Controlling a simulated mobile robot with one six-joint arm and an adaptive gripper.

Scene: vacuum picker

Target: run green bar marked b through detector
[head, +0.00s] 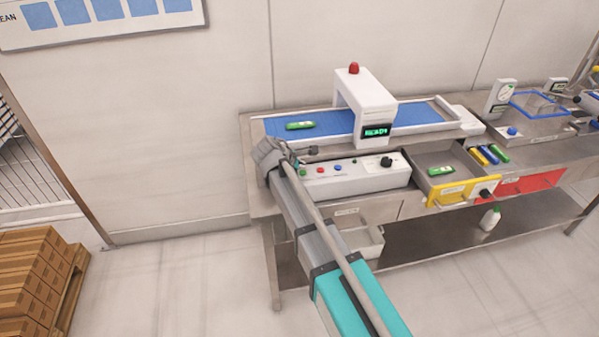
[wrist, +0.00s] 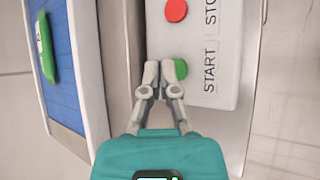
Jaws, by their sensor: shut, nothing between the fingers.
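A green bar (head: 300,125) lies on the left part of the blue belt (head: 335,122), left of the white detector arch (head: 366,95). It also shows at the upper left of the wrist view (wrist: 46,48); its mark is too small to read. A second green bar (head: 441,171) lies in the yellow-fronted tray, its mark also unreadable. The detector display (head: 376,131) reads READY. My gripper (wrist: 162,66) is shut and empty, over the control panel (head: 345,174). Its fingertips are beside the green START button (wrist: 181,69), partly overlapping it in view; touch cannot be told.
A red STOP button (wrist: 176,10) sits beside START, and a black knob (head: 387,162) is on the panel's right. The open yellow-fronted tray (head: 462,191) and a red-fronted drawer (head: 532,182) stand right of the panel. Several coloured bars lie between them.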

